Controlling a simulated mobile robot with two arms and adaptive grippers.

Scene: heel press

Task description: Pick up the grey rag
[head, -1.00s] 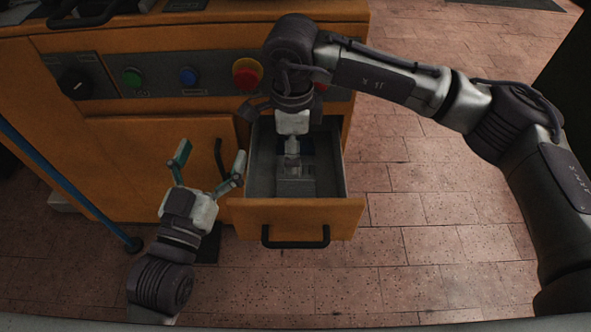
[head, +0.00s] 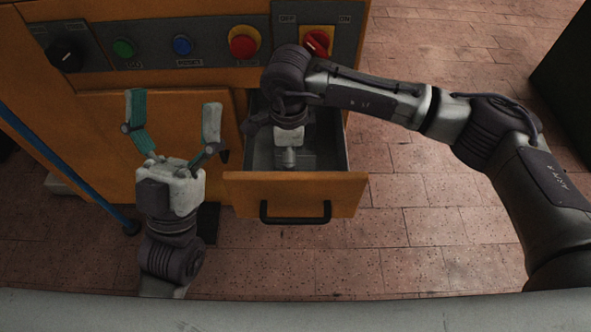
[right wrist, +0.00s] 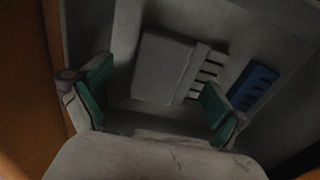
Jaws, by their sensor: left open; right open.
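In the right wrist view a flat grey folded piece, which looks like the grey rag (right wrist: 160,65), lies in the open drawer (head: 345,188). My right gripper (right wrist: 157,105) is open above the drawer floor, its green-padded fingers apart with the grey piece ahead of and between them. I cannot tell whether they touch it. In the head view my right arm reaches down into the drawer and hides the rag. My left gripper (head: 174,108) is open and empty, fingers pointing up the picture, left of the drawer in front of the orange cabinet door.
Beside the grey piece lie a pale slotted piece (right wrist: 207,72) and a blue slotted piece (right wrist: 254,86). The drawer walls are close around my right gripper. A control panel (head: 150,50) with knobs and buttons is above. A blue pole (head: 60,170) leans at left. Floor at right is clear.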

